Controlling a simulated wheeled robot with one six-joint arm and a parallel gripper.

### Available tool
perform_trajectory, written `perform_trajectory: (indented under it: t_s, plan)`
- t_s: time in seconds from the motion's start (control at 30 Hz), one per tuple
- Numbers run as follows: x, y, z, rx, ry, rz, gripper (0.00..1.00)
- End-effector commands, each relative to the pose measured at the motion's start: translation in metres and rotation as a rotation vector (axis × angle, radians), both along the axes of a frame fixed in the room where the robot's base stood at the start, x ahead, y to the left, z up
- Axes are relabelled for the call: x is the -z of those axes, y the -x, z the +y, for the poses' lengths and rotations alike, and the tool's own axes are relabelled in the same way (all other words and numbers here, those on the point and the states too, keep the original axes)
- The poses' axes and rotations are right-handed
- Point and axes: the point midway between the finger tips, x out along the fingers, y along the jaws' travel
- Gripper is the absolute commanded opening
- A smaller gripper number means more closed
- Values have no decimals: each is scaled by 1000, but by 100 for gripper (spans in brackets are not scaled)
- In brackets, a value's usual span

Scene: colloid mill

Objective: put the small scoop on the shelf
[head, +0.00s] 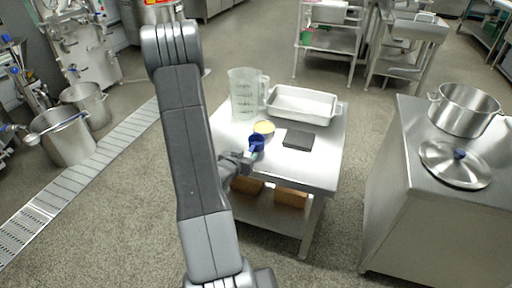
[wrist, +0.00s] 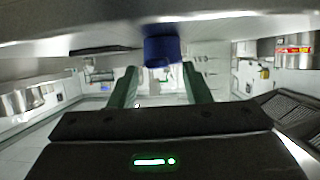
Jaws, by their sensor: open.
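The small scoop looks like the blue cup-shaped thing (head: 256,142) at the front left of the steel table (head: 325,168). It also shows in the wrist view, just beyond the fingertips and roughly between them (wrist: 162,50). My gripper (head: 249,156) is at the table's left front edge, close to the blue scoop. In the wrist view my gripper's two green fingers stand apart (wrist: 160,78), with nothing clearly between them. Whether a finger touches the scoop I cannot tell. The table has a lower shelf (head: 268,216); a shelf rack (head: 328,40) stands behind.
Around the scoop are a yellow-topped bowl (head: 264,128), a clear measuring jug (head: 244,95), a white tray (head: 301,104) and a dark flat block (head: 299,140). A counter with a pot (head: 463,110) stands right.

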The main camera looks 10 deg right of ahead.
Motion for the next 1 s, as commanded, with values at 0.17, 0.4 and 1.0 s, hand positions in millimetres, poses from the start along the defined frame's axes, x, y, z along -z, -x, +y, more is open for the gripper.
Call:
perform_trajectory:
  t_s: [0.17,0.4,1.0]
  plan:
    - [5,-13,-11,2,0,-1,44]
    - [16,-38,-29,1,0,0,44]
    - [16,-41,-30,0,0,0,0]
